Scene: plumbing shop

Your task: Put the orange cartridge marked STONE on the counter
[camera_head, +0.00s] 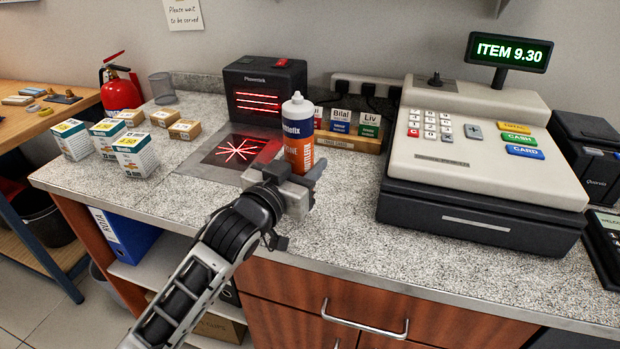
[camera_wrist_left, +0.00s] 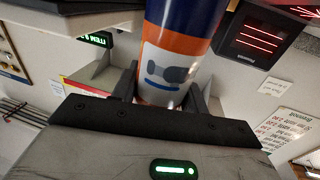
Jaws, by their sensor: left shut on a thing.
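The cartridge (camera_head: 298,130) has a white cap, a dark blue upper band and an orange lower body. Its label reads partly as "ttlefix"; I cannot read the word STONE on it. My left gripper (camera_head: 298,177) is shut on its lower part and holds it upright near the scanner. The gripper hides its bottom end, so I cannot tell whether it touches the counter (camera_head: 330,215). In the left wrist view the cartridge (camera_wrist_left: 180,45) sits between the fingers, blue and orange with a picture on white. My right gripper is not in view.
A black scanner (camera_head: 262,85) with red lines stands behind a flat scan plate (camera_head: 236,150). A card rack (camera_head: 350,140) and a cash register (camera_head: 470,150) stand to the right. Several small boxes (camera_head: 134,155) are on the left. The front strip of counter is clear.

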